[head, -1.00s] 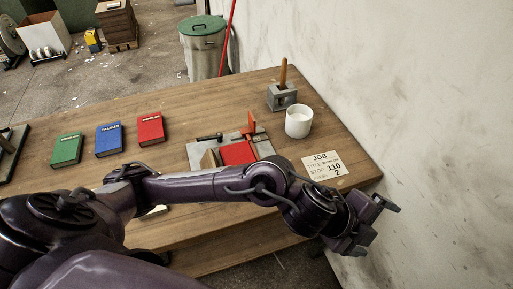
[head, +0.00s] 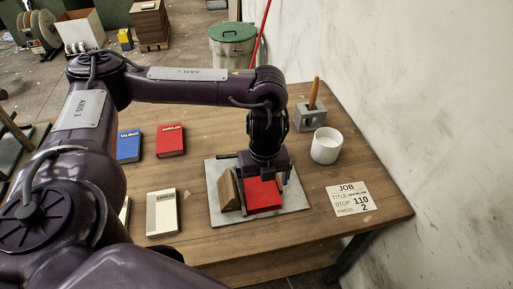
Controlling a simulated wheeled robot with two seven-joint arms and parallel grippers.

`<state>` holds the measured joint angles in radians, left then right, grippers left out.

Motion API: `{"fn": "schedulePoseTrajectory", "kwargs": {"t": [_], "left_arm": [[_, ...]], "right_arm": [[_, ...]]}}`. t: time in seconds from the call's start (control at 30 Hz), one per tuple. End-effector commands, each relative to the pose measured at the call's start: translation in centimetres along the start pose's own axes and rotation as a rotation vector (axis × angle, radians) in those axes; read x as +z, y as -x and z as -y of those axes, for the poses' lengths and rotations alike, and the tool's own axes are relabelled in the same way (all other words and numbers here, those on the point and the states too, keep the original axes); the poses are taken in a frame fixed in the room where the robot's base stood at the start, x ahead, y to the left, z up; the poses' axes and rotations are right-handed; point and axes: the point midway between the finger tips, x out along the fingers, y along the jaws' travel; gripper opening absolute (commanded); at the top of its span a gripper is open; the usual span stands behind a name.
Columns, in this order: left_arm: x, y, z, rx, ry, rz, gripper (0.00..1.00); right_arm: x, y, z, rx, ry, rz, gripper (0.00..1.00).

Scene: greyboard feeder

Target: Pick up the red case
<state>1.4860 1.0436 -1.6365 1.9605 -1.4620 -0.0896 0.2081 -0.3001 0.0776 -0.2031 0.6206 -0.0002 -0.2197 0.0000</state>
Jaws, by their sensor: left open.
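A red case (head: 264,196) lies on a grey plate (head: 228,216) in the middle of the wooden table, beside a brown wedge-shaped block (head: 228,190). My left gripper (head: 265,180) points down over the far part of the red case. It is open, and its jaws hide that part. I cannot tell whether the fingers touch the case. Another red, book-like case with a white label (head: 170,140) lies farther back to the left. My right gripper is out of view.
A blue labelled case (head: 129,146) and a cream one (head: 162,213) lie to the left. A white cup (head: 326,146), a grey block with a wooden handle (head: 310,117) and a job card (head: 350,197) are to the right, near the wall. My left arm hides the table's left part.

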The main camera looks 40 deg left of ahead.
Motion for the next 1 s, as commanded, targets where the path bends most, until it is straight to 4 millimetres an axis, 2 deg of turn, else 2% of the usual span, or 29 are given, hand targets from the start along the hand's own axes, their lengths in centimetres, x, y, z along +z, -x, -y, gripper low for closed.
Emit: {"fn": "schedulePoseTrajectory", "kwargs": {"t": [0.17,0.27,0.4,0.7,0.9,0.93,1.0], "left_arm": [[-0.2,-2.2,-0.1,0.002,0.0,-0.001,0.92],[-0.3,-3.4,-0.2,0.002,-0.001,0.0,0.92],[-0.3,-5.2,-0.1,-0.001,-0.001,0.001,0.92],[-0.3,-5.8,0.0,-0.004,-0.002,0.002,0.92],[-0.3,-5.8,0.0,-0.004,-0.002,0.002,0.66],[-0.3,-5.8,0.0,-0.004,-0.002,0.002,0.63],[-0.3,-5.8,0.0,-0.004,-0.002,0.002,0.63]], "right_arm": [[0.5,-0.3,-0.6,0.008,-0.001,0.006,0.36],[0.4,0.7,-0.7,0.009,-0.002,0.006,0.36],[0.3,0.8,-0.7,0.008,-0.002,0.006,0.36],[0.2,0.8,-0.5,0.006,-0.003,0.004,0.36],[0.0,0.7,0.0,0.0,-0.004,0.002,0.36],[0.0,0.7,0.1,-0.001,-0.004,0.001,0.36],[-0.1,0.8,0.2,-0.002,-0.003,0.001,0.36]]}}
